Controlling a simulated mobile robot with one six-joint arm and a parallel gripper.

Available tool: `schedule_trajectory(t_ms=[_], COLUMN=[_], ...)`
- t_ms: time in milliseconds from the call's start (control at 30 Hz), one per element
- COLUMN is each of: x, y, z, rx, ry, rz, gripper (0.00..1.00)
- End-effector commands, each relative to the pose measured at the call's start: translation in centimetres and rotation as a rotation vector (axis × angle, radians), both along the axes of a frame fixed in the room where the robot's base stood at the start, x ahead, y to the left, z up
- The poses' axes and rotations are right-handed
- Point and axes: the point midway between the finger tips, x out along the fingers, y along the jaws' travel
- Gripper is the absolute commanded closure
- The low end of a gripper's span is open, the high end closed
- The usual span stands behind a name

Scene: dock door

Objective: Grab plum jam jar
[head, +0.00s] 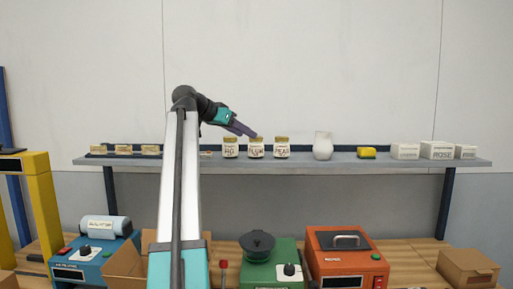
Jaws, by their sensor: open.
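Three glass jars with gold lids stand in a row on the grey wall shelf (350,161) in the head view. The middle one is the plum jam jar (256,149), with a white label whose text reads roughly "PLUM". The fig jar (230,149) stands to its left and the pear jar (282,149) to its right. My gripper (251,133) is open, reaching in from the left, with its fingertips angled down beside the plum jar's lid. I cannot tell whether it touches the lid. Part of my arm blocks the view of the shelf left of the jars.
A white vase (323,146), a yellow item (367,153) and white boxes (438,150) stand further right on the shelf. Small labelled blocks (124,149) sit at its left. Below, the bench holds a green machine (271,262), an orange machine (347,259) and a cardboard box (468,267).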

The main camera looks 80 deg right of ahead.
Motion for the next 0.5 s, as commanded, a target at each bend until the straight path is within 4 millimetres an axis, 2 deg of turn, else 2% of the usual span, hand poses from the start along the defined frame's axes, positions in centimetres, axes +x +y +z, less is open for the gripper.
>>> schedule_trajectory(t_ms=[200,500], x=[-1.09,-1.18], y=[-1.31,-1.43], z=[-0.87,-0.97], rx=[0.000,-0.001], ry=[-0.001,-0.001], rz=[0.000,0.000], gripper=[0.52,0.52])
